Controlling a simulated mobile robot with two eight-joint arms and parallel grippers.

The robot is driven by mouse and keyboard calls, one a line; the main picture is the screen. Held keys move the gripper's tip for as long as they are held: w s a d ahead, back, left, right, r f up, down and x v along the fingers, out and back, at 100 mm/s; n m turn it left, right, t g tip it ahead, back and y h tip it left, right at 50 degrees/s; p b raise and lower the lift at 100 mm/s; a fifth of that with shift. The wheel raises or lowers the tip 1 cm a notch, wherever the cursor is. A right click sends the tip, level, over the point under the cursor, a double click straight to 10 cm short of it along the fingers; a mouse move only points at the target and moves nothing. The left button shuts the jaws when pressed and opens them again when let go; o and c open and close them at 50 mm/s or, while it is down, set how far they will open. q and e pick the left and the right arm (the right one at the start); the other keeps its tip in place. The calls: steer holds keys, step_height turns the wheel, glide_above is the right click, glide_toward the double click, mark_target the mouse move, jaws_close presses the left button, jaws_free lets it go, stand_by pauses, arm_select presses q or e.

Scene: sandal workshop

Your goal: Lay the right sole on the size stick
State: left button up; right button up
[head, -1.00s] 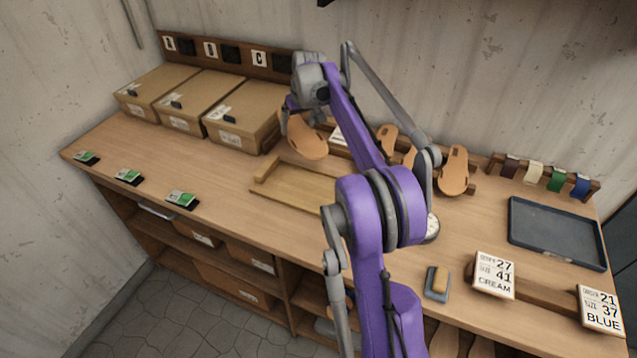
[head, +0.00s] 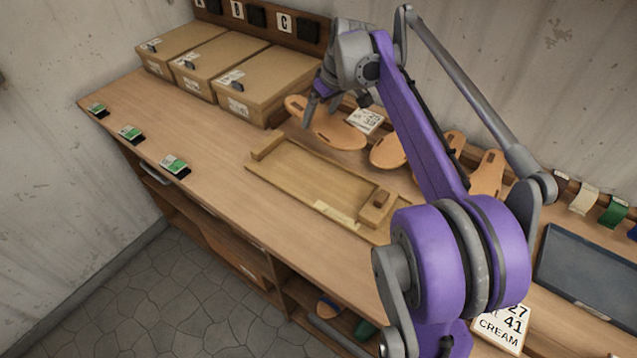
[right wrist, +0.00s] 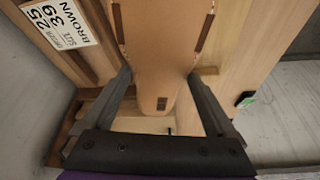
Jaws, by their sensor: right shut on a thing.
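My right gripper (head: 322,98) is shut on a tan sole (head: 340,131), held near the back of the bench, beyond the size stick. In the right wrist view the sole (right wrist: 162,45) lies between the two fingers (right wrist: 160,95) and has brown marks at its edges. The size stick (head: 300,178) is a flat wooden board on the bench, with a raised block at its left end and a sliding block (head: 377,205) towards its right. The sole is not on the stick; its exact height is hard to tell. My left gripper is not in view.
More tan soles (head: 388,152) stand at the back, partly behind my arm. A size card (head: 365,121) is behind the held sole; it reads brown in the wrist view (right wrist: 58,22). Boxes (head: 262,85) stand back left. A dark tray (head: 590,262) is at right.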

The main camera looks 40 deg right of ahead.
steer(key=n+y+b, duration=0.1)
steer(key=n+b, duration=0.1)
glide_above(311, 174)
steer(key=d, duration=0.1)
steer(key=s, duration=0.1)
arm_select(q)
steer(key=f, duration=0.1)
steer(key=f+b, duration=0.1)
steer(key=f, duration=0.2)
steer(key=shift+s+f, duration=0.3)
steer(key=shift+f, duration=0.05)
arm_select(e)
steer(key=shift+n, duration=0.3)
steer(key=f, duration=1)
steer(key=shift+s+a+f, duration=0.2)
steer(key=shift+a+f, duration=0.05)
steer(key=shift+f, duration=0.15)
steer(key=o, duration=1.1)
steer(key=shift+o, duration=0.2)
